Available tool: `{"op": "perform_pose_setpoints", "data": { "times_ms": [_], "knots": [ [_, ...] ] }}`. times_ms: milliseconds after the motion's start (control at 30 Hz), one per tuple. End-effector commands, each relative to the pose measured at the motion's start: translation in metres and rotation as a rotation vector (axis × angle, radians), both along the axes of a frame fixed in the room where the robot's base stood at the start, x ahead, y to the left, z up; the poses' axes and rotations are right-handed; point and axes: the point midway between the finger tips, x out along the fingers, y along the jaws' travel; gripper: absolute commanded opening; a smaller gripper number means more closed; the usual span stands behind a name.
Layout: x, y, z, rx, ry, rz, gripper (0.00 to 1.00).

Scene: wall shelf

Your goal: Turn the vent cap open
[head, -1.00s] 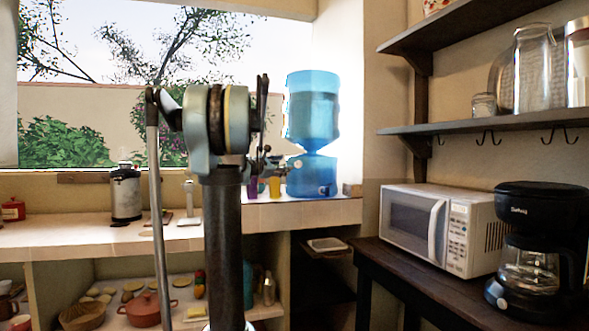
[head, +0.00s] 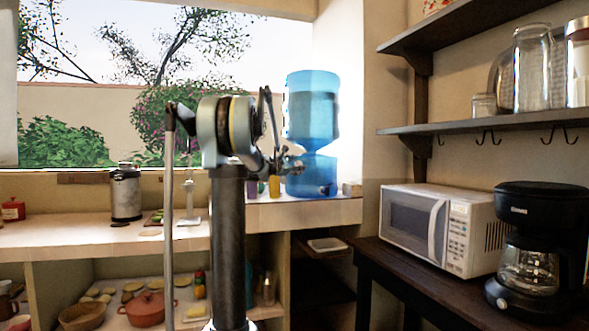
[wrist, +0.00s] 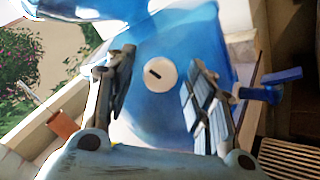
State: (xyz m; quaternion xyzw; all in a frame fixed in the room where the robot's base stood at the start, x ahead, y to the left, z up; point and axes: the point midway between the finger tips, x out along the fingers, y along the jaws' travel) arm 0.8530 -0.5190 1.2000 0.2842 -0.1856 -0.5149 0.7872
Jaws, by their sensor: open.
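The vent cap (wrist: 161,74) is a round, pale disc with a short dark slot, set in the blue water dispenser (wrist: 205,38). The slot runs slightly slanted. In the wrist view my gripper (wrist: 158,88) is open, with one finger on each side of the cap in the picture. I see bare blue surface between the cap and each finger. How far the fingertips are from the cap in depth I cannot tell. In the head view the blue dispenser (head: 313,125) stands on the counter, and my gripper (head: 287,165) is in front of its lower part.
A blue tap (wrist: 275,87) sticks out at the right of the wrist view. Orange and yellow cups (head: 274,186) stand left of the dispenser on the counter (head: 300,212). A white microwave (head: 425,228) and a black coffee maker (head: 540,215) are on the right.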

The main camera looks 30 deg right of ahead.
Motion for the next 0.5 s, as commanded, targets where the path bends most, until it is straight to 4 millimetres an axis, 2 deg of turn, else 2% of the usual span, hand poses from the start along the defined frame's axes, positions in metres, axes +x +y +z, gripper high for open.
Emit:
{"op": "perform_pose_setpoints", "data": {
  "times_ms": [100, 300, 500],
  "knots": [
    [0.0, 0.0002, 0.0001, 0.0, 0.0, 0.0, 0.47],
    [-0.0001, 0.0004, 0.0001, 0.0, 0.0, 0.0, 0.04],
    [-0.0001, 0.0005, 0.0002, 0.007, -0.012, 0.0, 0.04]
  ]
}}
